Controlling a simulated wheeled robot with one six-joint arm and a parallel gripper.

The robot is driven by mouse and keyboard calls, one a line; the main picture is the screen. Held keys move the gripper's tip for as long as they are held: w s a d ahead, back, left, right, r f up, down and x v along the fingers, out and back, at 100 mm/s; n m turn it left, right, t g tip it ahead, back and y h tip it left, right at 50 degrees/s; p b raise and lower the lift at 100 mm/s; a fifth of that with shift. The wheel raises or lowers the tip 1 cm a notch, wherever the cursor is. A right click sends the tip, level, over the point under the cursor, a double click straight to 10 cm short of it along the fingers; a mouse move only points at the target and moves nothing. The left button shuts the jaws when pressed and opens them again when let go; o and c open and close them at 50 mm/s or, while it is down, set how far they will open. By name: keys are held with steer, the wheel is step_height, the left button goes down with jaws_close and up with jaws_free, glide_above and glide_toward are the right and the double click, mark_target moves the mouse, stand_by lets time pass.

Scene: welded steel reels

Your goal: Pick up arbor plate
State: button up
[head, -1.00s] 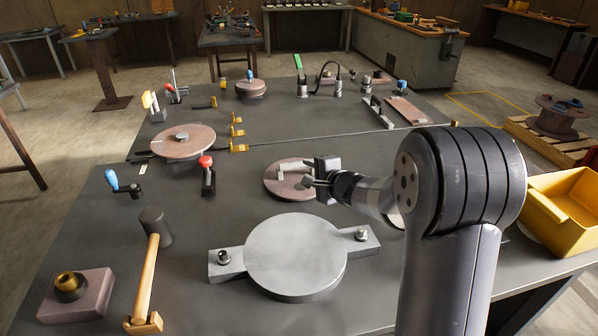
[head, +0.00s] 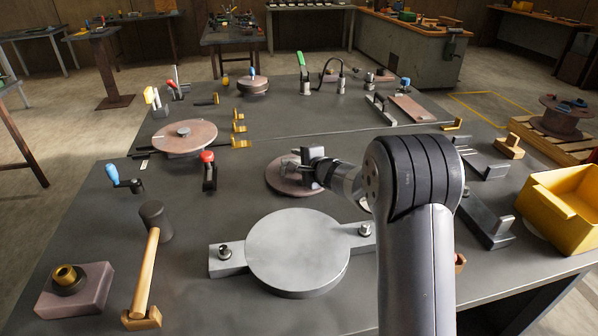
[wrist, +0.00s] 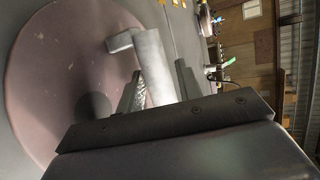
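A round reddish-brown plate (head: 280,184), which I take as the arbor plate, lies flat on the bench. It fills the left of the wrist view (wrist: 55,70). A grey cylindrical post with a bent top (wrist: 155,66) rises from it in the wrist view. My gripper (head: 297,164) is over the plate in the head view. In the wrist view its fingers (wrist: 160,88) stand on either side of the post. A strip of the left finger's ribbed inner pad shows beside the post, so the gripper looks open. Contact at the right finger is unclear.
A large grey disc on a bar (head: 298,250) lies in front of the plate. A red-knobbed clamp (head: 208,170) and a brown disc (head: 185,138) are to the left. A mallet (head: 150,255) lies front left. A yellow bin (head: 560,210) is at the right.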

steer(key=shift+c, duration=0.3)
jaws_close()
stand_by(0.9)
steer(key=shift+w+r, duration=0.1)
steer(key=shift+r, duration=0.2)
